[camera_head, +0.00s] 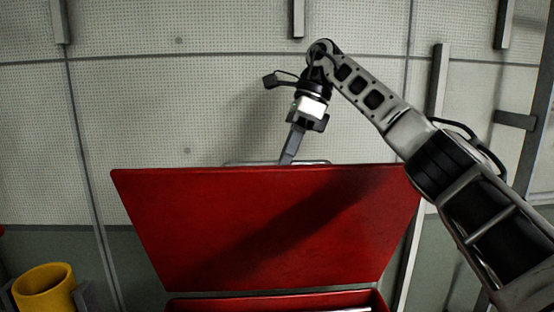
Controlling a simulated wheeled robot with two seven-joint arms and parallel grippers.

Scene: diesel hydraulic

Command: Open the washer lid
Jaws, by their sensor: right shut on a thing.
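The washer lid (262,235) is a wide red panel that stands raised above the red washer body (190,303) at the bottom edge of the head view. A thin grey handle (318,162) runs along the lid's top edge. My right gripper (288,158) comes down from above and is shut on this handle, with its fingertips partly behind the lid's edge. Only a strip of the washer's opening shows below the lid. My left gripper is not in view.
A pale panelled wall (150,110) stands behind the lid. A yellow cylindrical container (45,290) is at the lower left. Grey posts (437,85) and brackets are on the wall at the right. The space left of my right arm above the lid is clear.

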